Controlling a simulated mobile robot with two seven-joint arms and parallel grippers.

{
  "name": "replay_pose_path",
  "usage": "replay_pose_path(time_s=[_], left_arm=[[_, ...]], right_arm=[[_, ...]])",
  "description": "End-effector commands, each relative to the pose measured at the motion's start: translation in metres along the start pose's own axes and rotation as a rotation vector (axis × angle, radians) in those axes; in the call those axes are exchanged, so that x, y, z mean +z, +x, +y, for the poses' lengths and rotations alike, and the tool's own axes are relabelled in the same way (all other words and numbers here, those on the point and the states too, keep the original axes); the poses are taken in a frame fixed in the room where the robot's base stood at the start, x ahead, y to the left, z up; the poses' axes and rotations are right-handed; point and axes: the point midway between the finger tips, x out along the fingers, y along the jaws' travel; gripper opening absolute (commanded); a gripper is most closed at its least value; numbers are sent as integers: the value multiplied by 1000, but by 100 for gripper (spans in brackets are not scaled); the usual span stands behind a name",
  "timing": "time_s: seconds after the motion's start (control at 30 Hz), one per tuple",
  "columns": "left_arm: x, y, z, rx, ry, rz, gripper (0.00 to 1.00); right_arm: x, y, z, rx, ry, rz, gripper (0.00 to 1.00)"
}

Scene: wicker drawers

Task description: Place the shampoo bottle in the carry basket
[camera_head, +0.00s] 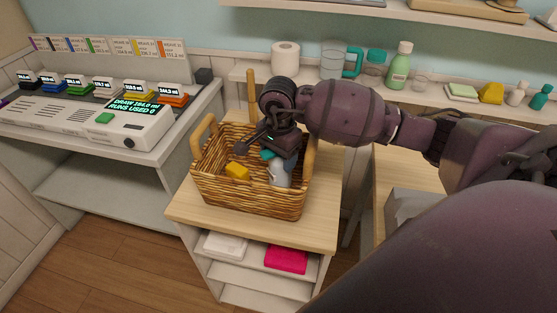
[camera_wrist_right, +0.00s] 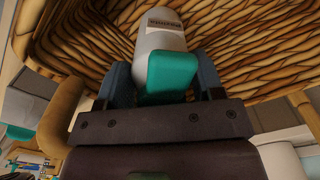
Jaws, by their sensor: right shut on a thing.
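The shampoo bottle (camera_head: 279,174) is white-grey with a teal cap and is inside the wicker carry basket (camera_head: 245,200), at its right side. In the right wrist view the bottle (camera_wrist_right: 163,38) shows its pale body and label, with the teal cap (camera_wrist_right: 170,76) between the fingers. My right gripper (camera_head: 280,158) reaches down into the basket and is shut on the bottle at its cap. Whether the bottle touches the basket floor cannot be told. The basket's wicker wall (camera_wrist_right: 250,40) fills much of the wrist view. My left gripper is not in view.
A yellow item (camera_head: 237,171) lies in the basket, left of the bottle. The basket stands on a wooden-topped shelf unit (camera_head: 230,232). A shelf (camera_head: 440,98) behind holds a paper roll (camera_head: 285,58), a green bottle (camera_head: 399,66) and other toiletries. A labelled machine (camera_head: 110,118) stands left.

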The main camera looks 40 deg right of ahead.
Motion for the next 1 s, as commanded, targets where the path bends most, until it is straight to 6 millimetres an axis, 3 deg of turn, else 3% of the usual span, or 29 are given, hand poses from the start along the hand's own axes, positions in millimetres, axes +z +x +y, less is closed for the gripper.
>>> replay_pose_path(time_s=[0.1, 0.5, 0.53, 0.6, 0.7, 1.0], left_arm=[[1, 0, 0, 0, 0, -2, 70], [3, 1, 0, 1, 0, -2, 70], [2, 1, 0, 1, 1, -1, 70], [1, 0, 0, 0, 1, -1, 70], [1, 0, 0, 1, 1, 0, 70], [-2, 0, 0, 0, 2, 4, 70]], right_arm=[[0, 14, 0, 1, 1, -2, 16], [0, 18, 0, 0, 0, 1, 16], [0, 18, 0, 0, 0, 0, 66], [0, 17, 0, 0, 0, 0, 77], [0, 17, 0, 0, 0, 0, 87], [0, 14, 0, -2, 1, 0, 87]])
